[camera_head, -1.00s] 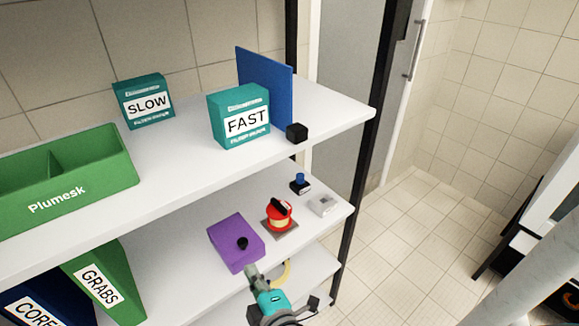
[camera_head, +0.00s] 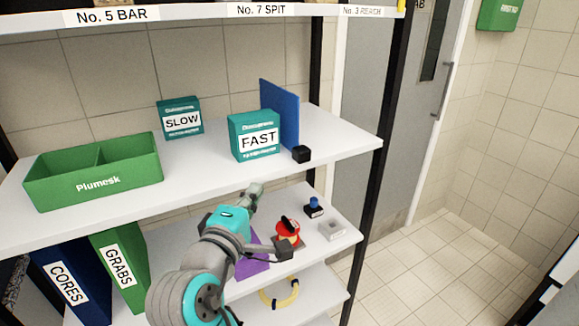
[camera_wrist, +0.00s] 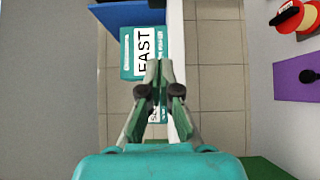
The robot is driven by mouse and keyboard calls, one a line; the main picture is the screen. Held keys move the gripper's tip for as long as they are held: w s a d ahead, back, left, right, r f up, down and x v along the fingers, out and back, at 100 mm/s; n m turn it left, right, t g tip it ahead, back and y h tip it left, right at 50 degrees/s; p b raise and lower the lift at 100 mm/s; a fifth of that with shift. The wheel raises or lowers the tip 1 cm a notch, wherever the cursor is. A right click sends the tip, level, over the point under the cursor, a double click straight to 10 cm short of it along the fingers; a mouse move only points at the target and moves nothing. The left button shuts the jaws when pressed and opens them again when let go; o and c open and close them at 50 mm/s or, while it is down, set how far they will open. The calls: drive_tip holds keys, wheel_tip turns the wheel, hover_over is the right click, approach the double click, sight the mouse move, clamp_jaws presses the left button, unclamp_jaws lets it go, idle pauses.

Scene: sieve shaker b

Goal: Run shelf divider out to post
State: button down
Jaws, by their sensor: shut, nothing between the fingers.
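The shelf divider, a blue upright panel (camera_head: 280,112), stands on the white upper shelf just behind the teal FAST box (camera_head: 254,137). A small black block (camera_head: 301,154) sits by its front edge; I cannot tell whether they are joined. The panel also shows at the top of the wrist view (camera_wrist: 130,14). A black post (camera_head: 368,200) stands at the shelf's right end, with free shelf between it and the panel. My gripper (camera_head: 256,188) is shut and empty, just below and in front of the upper shelf's edge. In the wrist view its fingers (camera_wrist: 160,68) overlap the FAST box.
A teal SLOW box (camera_head: 180,118) and a green Plumesk bin (camera_head: 95,180) stand further left on the upper shelf. Below are a purple box (camera_head: 250,268), a red switch (camera_head: 288,230) and a blue-topped button (camera_head: 313,206). A door lies beyond the right post.

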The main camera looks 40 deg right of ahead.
approach(294, 154)
drive_tip(key=w, duration=0.1)
drive_tip(key=w+d, duration=0.1)
drive_tip(key=w, duration=0.2)
drive_tip(key=shift+w+d+f, duration=0.1)
drive_tip(key=shift+w+d, duration=0.15)
drive_tip(key=shift+d, duration=0.1)
drive_tip(key=d, duration=0.3)
drive_tip(key=shift+s, duration=0.4)
drive_tip(key=shift+s+d, duration=0.1)
drive_tip(key=shift+d, duration=0.25)
drive_tip(key=shift+d, duration=0.1)
drive_tip(key=s+d, duration=0.1)
drive_tip(key=d, duration=0.4)
drive_tip(key=s+d, duration=0.2)
drive_tip(key=d, duration=0.4)
drive_tip(key=s+d, duration=0.2)
drive_tip(key=d, duration=0.4)
drive_tip(key=shift+d, duration=0.1)
